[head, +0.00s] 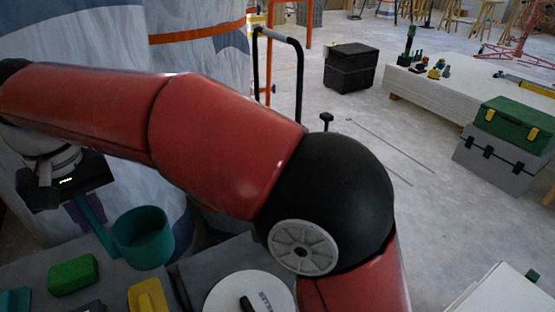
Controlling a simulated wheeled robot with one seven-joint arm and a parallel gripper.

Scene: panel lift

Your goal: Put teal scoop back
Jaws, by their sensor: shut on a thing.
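The teal scoop (143,238) is at the lower left, a round cup with a straight handle running up to the left. My gripper (79,207) is shut on the handle's upper end. The scoop's cup hangs low in front of the draped column, close above the grey surface (112,283). I cannot tell whether the cup touches that surface. My fingers are dark and small here, and the gripped end is partly hidden.
On the grey surface are a green block (73,275), a yellow item (148,297) and a white round lid (250,293) with lettering. My red arm covers the middle. Green and grey toolboxes (497,165) stand at right; a black box (350,68) is farther back.

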